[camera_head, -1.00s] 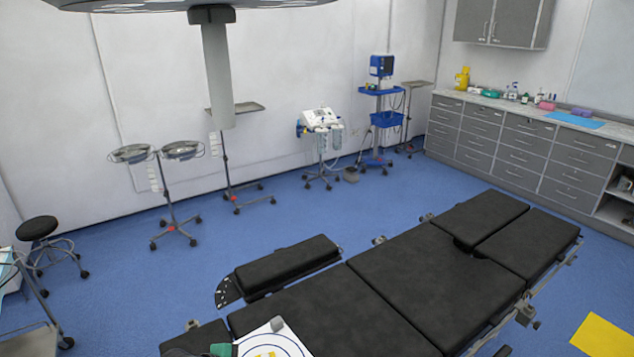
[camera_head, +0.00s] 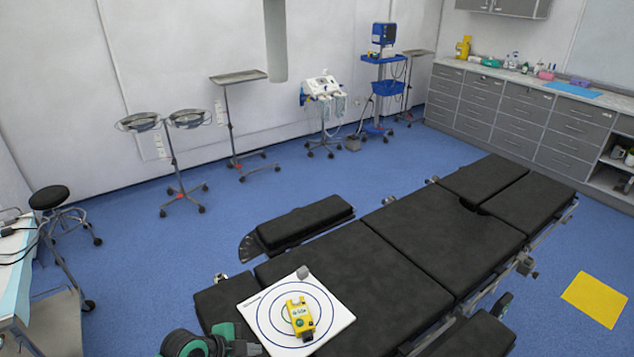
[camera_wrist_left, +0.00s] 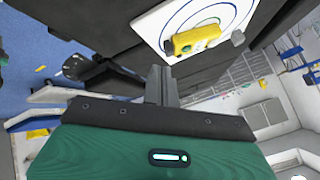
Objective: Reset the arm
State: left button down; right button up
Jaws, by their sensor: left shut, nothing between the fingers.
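My left gripper (camera_head: 232,342) is at the bottom edge of the head view, partly cut off, just left of a white board (camera_head: 268,301). In the left wrist view its fingers (camera_wrist_left: 162,84) are together, with nothing between them. The board has dark concentric circles and lies on the black operating table (camera_head: 385,275). A yellow device (camera_head: 300,315) sits on the circles, apart from the gripper. The yellow device also shows in the left wrist view (camera_wrist_left: 195,40), beyond the fingertips. My right gripper is not in view.
A small grey piece (camera_head: 303,272) is at the board's far edge. A side cart (camera_head: 50,325) stands at the left beside a black stool (camera_head: 49,197). Wheeled stands line the back wall. A yellow mat (camera_head: 596,299) lies on the open blue floor at right.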

pick_arm(q)
jog(key=s+n+y, duration=0.2)
jog(key=s+n, duration=0.5)
jog(key=s, duration=0.6)
jog(key=s+a+r+n+g+y, duration=0.1)
jog(key=s+a+r+n+y, duration=0.1)
jog(key=s+a+n, duration=0.3)
jog(key=s+a+r+n+g+y, duration=0.1)
jog(key=s+a+r+n+y, duration=0.2)
jog(key=s, duration=0.5)
notch_tip(320, 180, down, 32)
jog(key=g, duration=0.1)
jog(key=s+a+f+g+b, duration=0.1)
jog(key=s+a+f, duration=0.1)
jog(key=s+f, duration=1.7)
notch_tip(320, 180, down, 2)
jog(key=shift+a+f+b, duration=0.1)
jog(key=shift+a+b, duration=0.3)
jog(key=shift+s, duration=0.1)
